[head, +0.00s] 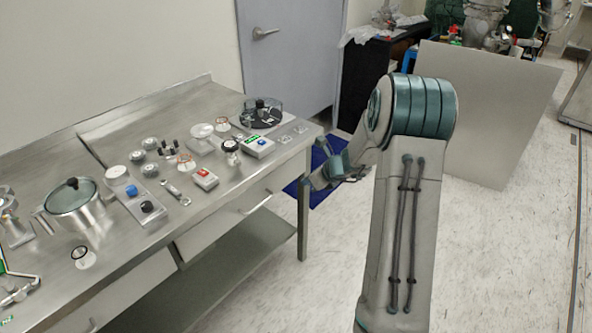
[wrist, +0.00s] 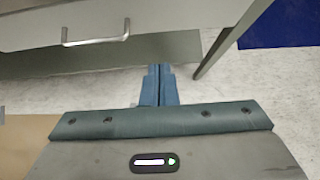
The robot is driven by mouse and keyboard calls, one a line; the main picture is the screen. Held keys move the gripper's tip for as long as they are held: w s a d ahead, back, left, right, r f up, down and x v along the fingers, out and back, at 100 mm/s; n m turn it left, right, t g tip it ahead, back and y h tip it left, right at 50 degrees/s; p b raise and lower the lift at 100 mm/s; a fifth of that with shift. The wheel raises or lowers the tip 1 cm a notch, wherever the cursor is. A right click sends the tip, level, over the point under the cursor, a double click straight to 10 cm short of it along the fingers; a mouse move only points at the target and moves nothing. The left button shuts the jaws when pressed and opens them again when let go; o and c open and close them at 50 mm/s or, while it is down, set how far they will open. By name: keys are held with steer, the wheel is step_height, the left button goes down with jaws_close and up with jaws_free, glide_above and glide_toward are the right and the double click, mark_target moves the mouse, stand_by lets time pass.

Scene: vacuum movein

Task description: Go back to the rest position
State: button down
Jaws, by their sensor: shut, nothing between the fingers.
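My gripper (wrist: 158,72) is shut and empty in the wrist view, its blue fingers together and pointing toward the floor in front of the steel bench. In the head view my arm rises at the right of the bench, and my gripper (head: 309,184) is near the bench's front right leg. The fingertips are small and partly unclear there. The gripper appears apart from everything on the bench top.
A steel bench (head: 110,120) with drawers carries a lidded pot (head: 75,205), a red-button box (head: 204,179), a green-and-white box (head: 259,146) and a round clear-walled tray (head: 262,112). A blue mat (head: 318,190) lies on the floor. A grey panel (head: 485,110) stands behind my arm.

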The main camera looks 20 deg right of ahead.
steer(key=s+a+r+n+g+p, duration=0.1)
steer(key=s+a+r+n+g, duration=0.1)
steer(key=s+a+r+n, duration=0.45)
steer(key=s+a+r+n+g, duration=0.1)
steer(key=s+a+r+n, duration=0.3)
steer(key=s+r+n, duration=0.4)
steer(key=s+d+r+n+h, duration=0.1)
steer(key=s+n+h, duration=0.1)
steer(key=s+n, duration=0.5)
steer(key=s+d+r+n+g+h+p, duration=0.1)
steer(key=s+r+n+h, duration=0.1)
steer(key=s+n, duration=0.5)
steer(key=s+h, duration=0.1)
steer(key=s, duration=0.4)
steer(key=shift+r+g, duration=0.2)
steer(key=shift+g, duration=0.1)
steer(key=shift+s+n, duration=0.1)
steer(key=shift+n, duration=0.15)
